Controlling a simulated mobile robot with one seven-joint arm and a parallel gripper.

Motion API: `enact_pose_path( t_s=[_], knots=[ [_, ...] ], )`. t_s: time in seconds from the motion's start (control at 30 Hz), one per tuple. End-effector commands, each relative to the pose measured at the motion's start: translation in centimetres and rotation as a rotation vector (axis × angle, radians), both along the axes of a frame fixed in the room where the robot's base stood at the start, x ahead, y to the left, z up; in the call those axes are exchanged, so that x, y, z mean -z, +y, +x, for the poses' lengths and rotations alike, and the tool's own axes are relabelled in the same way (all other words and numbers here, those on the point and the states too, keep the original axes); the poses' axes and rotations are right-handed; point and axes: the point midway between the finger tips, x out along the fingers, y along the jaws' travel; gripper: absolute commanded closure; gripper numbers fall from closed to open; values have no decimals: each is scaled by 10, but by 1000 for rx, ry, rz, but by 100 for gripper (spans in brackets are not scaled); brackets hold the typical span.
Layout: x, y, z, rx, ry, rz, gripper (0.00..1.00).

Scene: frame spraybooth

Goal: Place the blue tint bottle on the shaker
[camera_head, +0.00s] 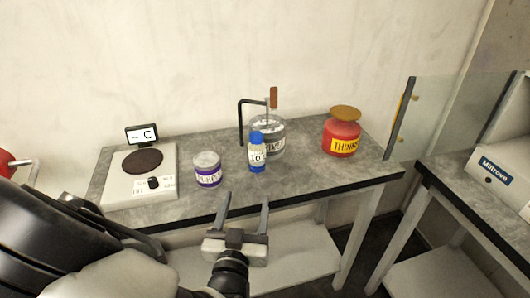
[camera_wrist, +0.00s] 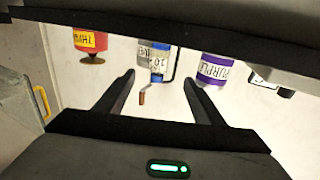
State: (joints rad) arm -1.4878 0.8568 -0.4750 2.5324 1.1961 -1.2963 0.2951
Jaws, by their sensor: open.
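The blue tint bottle (camera_head: 257,153) stands upright on the grey bench, with a white label and a blue cap. It also shows upside down in the wrist view (camera_wrist: 158,65), between the finger lines. A white device with a dark round plate (camera_head: 142,161), a knob and a small "C" display stands at the bench's left end; it appears to be the shaker. Its plate is empty. My gripper (camera_head: 245,200) is open and empty at the bench's front edge, in front of the bottle and apart from it. Its fingers (camera_wrist: 159,80) also show in the wrist view.
A purple-labelled can (camera_head: 207,170) stands between the white device and the bottle. A clear-grey pot with a crank handle (camera_head: 270,137) is close behind the bottle. A red thinner container (camera_head: 341,137) stands to the right. A glass panel (camera_head: 440,110) rises beyond the bench's right end.

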Motion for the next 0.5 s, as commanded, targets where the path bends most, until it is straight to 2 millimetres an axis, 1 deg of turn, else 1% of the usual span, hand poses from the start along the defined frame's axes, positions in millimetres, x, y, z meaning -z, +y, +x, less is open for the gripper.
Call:
enact_pose_path(
  t_s=[0.07, 0.17, 0.4, 0.5],
  knots=[
    [-1, -2, 9, 3, -10, -1, 38],
    [-1, -4, 29, 4, -8, -1, 38],
    [-1, -10, 82, 4, -7, 0, 38],
    [-1, -12, 100, 2, -6, -2, 38]
  ],
)
